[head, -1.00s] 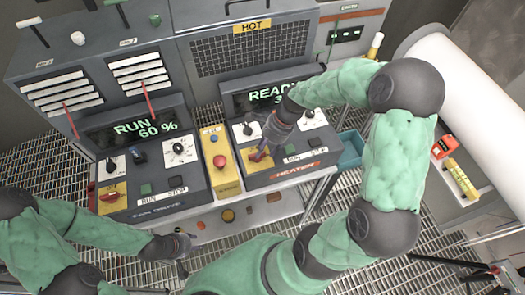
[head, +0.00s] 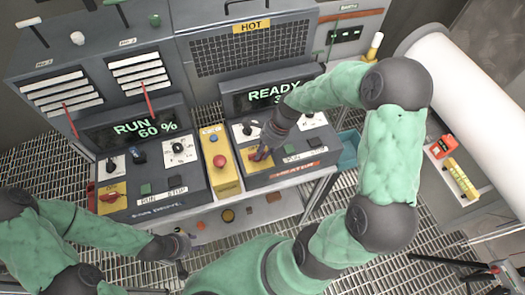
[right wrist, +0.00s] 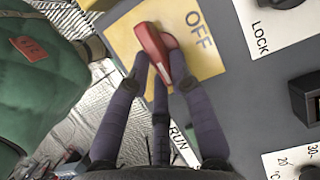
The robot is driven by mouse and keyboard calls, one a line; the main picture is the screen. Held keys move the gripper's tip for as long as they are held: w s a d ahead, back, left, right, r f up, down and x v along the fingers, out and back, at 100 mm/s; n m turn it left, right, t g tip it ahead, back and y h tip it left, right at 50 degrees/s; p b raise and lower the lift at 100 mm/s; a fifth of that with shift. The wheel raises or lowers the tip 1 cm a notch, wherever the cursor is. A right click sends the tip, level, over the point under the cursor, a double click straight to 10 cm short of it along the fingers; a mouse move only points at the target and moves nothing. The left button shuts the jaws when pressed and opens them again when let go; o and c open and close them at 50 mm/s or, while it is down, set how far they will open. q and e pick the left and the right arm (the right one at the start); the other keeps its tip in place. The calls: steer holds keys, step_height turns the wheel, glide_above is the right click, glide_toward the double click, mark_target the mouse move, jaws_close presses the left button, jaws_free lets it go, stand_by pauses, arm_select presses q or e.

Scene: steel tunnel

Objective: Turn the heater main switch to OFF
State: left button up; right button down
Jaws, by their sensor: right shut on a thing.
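The heater main switch is a red rotary handle (right wrist: 152,47) on a yellow plate (right wrist: 207,60) marked OFF, seen in the right wrist view. The handle lies roughly along the direction of the OFF lettering. In the head view the switch sits on the heater panel (head: 250,183), mostly hidden by my right gripper (head: 262,153). My right gripper's fingers (right wrist: 165,85) are closed around the near end of the red handle. My left gripper (head: 186,247) hangs over the grating at lower left, away from the panels; its opening is too small to tell.
Left of the heater panel stand a yellow box with a red mushroom button (head: 219,161) and another panel reading RUN 60 % with its own red switch (head: 108,197). The heater display (head: 275,92) reads READY. A teal bin (head: 348,150) is at the right.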

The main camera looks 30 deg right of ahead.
steer(key=n, duration=0.2)
steer(key=n+g+p, duration=0.1)
steer(key=n, duration=0.1)
steer(key=shift+w+d+g, duration=0.1)
steer(key=shift+w+g, duration=0.2)
steer(key=shift+w, duration=0.05)
steer(key=n, duration=0.2)
steer(key=n+g+p, duration=0.1)
steer(key=n, duration=0.1)
steer(key=shift+w+n+g, duration=0.3)
steer(key=shift+w, duration=0.1)
steer(key=n, duration=0.1)
steer(key=n+h, duration=0.1)
steer(key=n, duration=0.1)
steer(key=n+g, duration=0.1)
steer(key=shift+w+a+h, duration=0.25)
steer(key=shift+w+h, duration=0.05)
steer(key=shift+w, duration=0.05)
steer(key=shift+w+a+n+g+h, duration=0.15)
steer(key=shift+n+h, duration=0.15)
steer(key=shift+n, duration=0.6)
steer(key=shift+a+n+g+h, duration=0.1)
steer(key=shift+n+g+h, duration=0.15)
steer(key=shift+n, duration=0.65)
steer(key=shift+w+a+n+g+h, duration=0.1)
steer(key=shift+n+h, duration=0.25)
steer(key=shift+n, duration=0.55)
steer(key=c, duration=1.1)
jaws_free()
